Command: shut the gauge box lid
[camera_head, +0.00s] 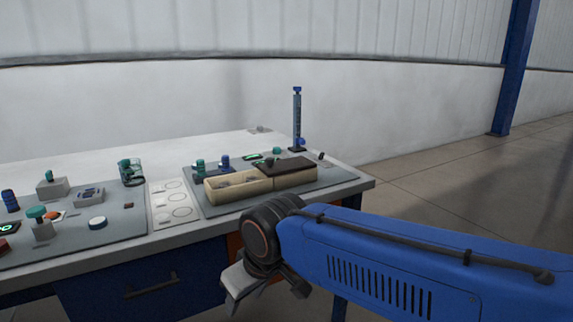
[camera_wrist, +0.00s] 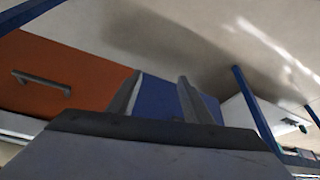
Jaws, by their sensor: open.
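The gauge box (camera_head: 238,192) is a long tan box on the grey mat at the right part of the bench. Its left part is open at the top and dark contents show inside. A dark brown lid (camera_head: 292,170) with a small knob covers its right part. My gripper (camera_head: 262,291) hangs in front of the bench, below the bench top and well apart from the box. In the wrist view my gripper (camera_wrist: 160,98) shows two separated fingers with nothing between them. The box and lid are not visible in the wrist view.
A blue post (camera_head: 297,118) stands behind the box's right end. Small green and blue parts stand behind the box. A white card with circles (camera_head: 173,203) lies to its left. An orange drawer front (camera_wrist: 70,70) with a handle shows in the wrist view.

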